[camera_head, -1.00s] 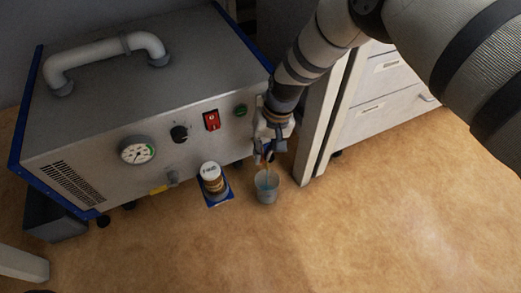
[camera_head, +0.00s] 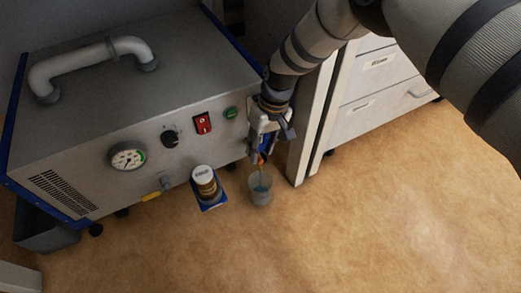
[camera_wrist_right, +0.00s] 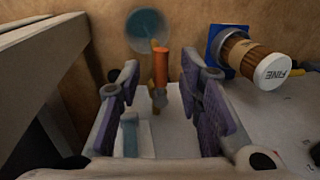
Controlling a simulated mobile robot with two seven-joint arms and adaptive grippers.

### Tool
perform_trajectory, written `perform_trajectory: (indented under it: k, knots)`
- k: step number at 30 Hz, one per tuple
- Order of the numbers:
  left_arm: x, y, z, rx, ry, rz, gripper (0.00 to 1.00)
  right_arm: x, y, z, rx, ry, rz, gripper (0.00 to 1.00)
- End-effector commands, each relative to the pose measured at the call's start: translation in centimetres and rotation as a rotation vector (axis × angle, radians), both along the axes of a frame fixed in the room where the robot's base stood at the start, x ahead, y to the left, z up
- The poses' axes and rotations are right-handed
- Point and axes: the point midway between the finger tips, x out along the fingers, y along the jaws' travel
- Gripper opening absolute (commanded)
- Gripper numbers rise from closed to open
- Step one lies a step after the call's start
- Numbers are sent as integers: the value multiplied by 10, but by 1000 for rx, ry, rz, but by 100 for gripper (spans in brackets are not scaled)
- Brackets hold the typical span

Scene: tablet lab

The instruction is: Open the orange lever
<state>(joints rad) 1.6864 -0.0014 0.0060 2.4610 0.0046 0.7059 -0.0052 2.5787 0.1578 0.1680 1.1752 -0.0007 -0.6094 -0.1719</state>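The orange lever (camera_wrist_right: 161,66) is on the front right of a grey metal machine (camera_head: 150,85), above a cup of blue liquid (camera_head: 260,190). In the head view it shows only as a small orange spot (camera_head: 262,158) below my right gripper (camera_head: 271,143). In the right wrist view my right gripper (camera_wrist_right: 159,82) is open, its purple-padded fingers spread left and right. The lever stands upright in the picture between the fingertips or just beyond them, with a gap on both sides. Exact depth is hard to tell. My left gripper is not in view.
A jar labelled FINE (camera_head: 204,180) on a blue stand is left of the cup. The machine front carries a gauge (camera_head: 127,157), a black knob (camera_head: 170,138), a red switch (camera_head: 202,123) and a green button (camera_head: 231,113). White drawers (camera_head: 375,85) stand close to the right.

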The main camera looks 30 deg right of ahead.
Motion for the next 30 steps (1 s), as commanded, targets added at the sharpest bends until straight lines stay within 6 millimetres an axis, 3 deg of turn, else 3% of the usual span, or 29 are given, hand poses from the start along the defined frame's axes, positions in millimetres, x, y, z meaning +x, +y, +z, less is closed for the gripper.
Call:
perform_trajectory:
  k: [6,12,17,30]
  knots:
    - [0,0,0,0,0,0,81,2,-12,60,1,-6,-1,33]
    - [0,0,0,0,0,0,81,1,-19,97,0,-2,0,33]
    - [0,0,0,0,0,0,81,1,-21,105,0,1,0,33]
    - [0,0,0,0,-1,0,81,1,-21,105,0,0,0,33]
